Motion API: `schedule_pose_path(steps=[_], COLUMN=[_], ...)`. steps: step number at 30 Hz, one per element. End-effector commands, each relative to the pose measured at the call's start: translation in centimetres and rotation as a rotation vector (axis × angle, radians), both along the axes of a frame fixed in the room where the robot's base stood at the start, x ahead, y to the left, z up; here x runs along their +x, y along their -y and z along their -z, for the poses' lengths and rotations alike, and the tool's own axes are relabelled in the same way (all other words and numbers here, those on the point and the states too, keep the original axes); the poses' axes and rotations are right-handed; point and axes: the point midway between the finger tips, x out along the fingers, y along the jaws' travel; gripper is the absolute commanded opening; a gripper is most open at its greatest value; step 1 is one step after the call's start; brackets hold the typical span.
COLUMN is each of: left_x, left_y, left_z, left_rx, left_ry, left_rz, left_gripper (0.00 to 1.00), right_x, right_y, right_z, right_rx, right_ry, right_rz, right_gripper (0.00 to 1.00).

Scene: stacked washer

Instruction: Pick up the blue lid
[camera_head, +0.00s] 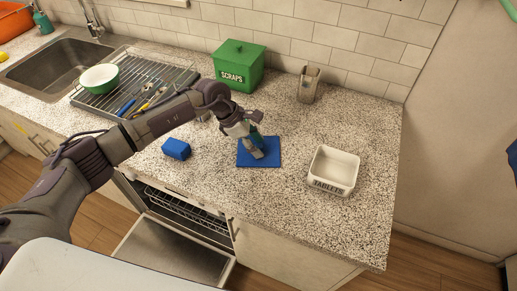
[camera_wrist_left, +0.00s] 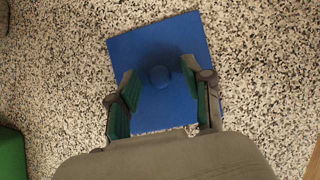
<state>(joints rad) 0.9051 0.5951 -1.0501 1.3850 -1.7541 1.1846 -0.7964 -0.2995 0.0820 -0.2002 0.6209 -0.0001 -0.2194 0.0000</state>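The blue lid (camera_head: 270,158) is a flat square plate lying on the speckled counter near its front edge. In the left wrist view the blue lid (camera_wrist_left: 150,50) shows a round knob (camera_wrist_left: 159,76) in its middle. My left gripper (camera_head: 256,150) points down over the lid. In the wrist view the green-padded fingers of the left gripper (camera_wrist_left: 160,83) are apart, one on each side of the knob, with visible gaps. Whether the fingertips touch the plate I cannot tell. My right gripper is not in view.
A blue block (camera_head: 176,148) lies left of the lid; an open white TABLETS container (camera_head: 333,170) stands right. Behind are a green SCRAPS box (camera_head: 239,66), a beige holder (camera_head: 308,84) and a dish rack (camera_head: 135,85). The dishwasher door (camera_head: 175,250) is open below.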

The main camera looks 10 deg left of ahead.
Motion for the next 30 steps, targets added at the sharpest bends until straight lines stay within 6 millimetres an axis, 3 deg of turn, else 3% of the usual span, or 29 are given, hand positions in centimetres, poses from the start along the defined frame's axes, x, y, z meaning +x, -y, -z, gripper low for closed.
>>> schedule_pose_path(steps=[1, 8, 20, 28, 30], left_x=[0.0, 0.0, 0.1, 0.1, -1.3], left_y=[0.0, 0.0, 0.0, 0.0, 0.8], left_z=[0.0, -0.1, -0.5, -4.1, -4.8], left_rx=[0.0, 0.0, -0.002, -0.001, -0.001], left_ry=[0.0, 0.0, 0.003, 0.009, 0.004], left_rz=[0.0, 0.0, 0.0, 0.002, 0.007], left_gripper=[0.39, 0.01, 0.0, 0.0, 0.0], right_x=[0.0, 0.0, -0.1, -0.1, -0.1], right_y=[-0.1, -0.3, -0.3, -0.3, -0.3], right_z=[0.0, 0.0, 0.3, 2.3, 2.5], right_rx=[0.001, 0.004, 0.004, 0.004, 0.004], right_ry=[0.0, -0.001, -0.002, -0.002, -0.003], right_rz=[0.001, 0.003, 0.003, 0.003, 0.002], right_gripper=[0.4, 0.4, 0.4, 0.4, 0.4])
